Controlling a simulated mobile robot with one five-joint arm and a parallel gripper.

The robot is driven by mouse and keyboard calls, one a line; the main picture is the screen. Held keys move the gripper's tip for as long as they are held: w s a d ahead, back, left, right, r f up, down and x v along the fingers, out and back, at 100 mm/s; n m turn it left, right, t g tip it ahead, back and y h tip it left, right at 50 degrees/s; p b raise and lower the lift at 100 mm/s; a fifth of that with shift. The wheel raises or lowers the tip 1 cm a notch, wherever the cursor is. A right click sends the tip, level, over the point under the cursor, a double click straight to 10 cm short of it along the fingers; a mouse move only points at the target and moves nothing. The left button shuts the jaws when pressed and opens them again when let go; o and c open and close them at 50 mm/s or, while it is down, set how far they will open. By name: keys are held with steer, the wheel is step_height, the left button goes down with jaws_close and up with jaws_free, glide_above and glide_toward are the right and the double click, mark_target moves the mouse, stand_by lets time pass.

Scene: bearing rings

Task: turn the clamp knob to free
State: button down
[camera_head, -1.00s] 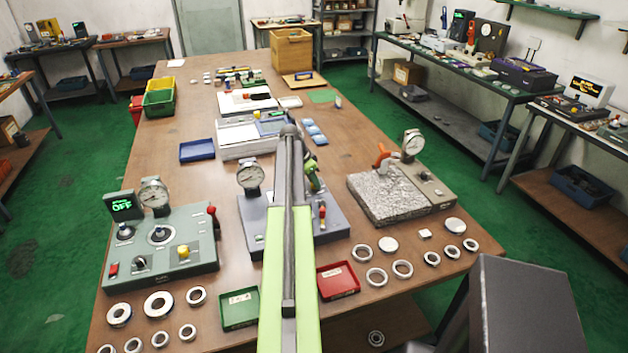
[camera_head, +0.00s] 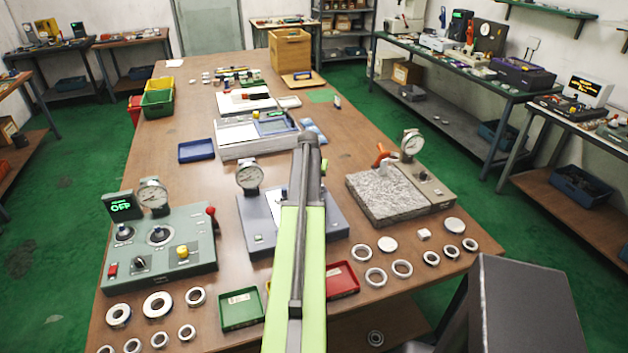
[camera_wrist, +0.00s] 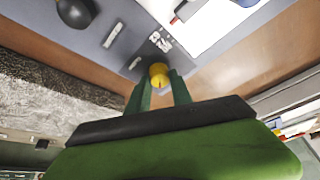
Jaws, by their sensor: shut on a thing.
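A yellow knob (camera_wrist: 159,78) shows in the wrist view between the tips of my gripper (camera_wrist: 158,88), at the edge of a blue-grey panel (camera_wrist: 93,42). The green fingers are closed on its sides. I cannot read which way the knob is turned. The blue-grey fixture (camera_head: 258,222) with a dial gauge (camera_head: 249,178) stands mid-bench in the head view. My arm covers part of it and hides my gripper and the yellow knob there.
A rough stone block (camera_head: 385,196) with a gauge stand is to the right. A grey-green control box (camera_head: 190,222) reading OFF is to the left. A green tray (camera_head: 240,310), a red tray (camera_head: 343,279) and several metal rings lie in front.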

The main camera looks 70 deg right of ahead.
steer(key=n+t, duration=0.1)
steer(key=n, duration=0.1)
steer(key=n+y, duration=0.1)
steer(key=n, duration=0.1)
steer(key=shift+a+f+n+t, duration=0.1)
steer(key=shift+n+t, duration=0.2)
steer(key=shift+t, duration=0.1)
steer(key=n+t+y, duration=0.1)
steer(key=n, duration=0.3)
steer(key=shift+s, duration=0.1)
steer(key=c, duration=1.1)
jaws_free()
steer(key=shift+c, duration=0.2)
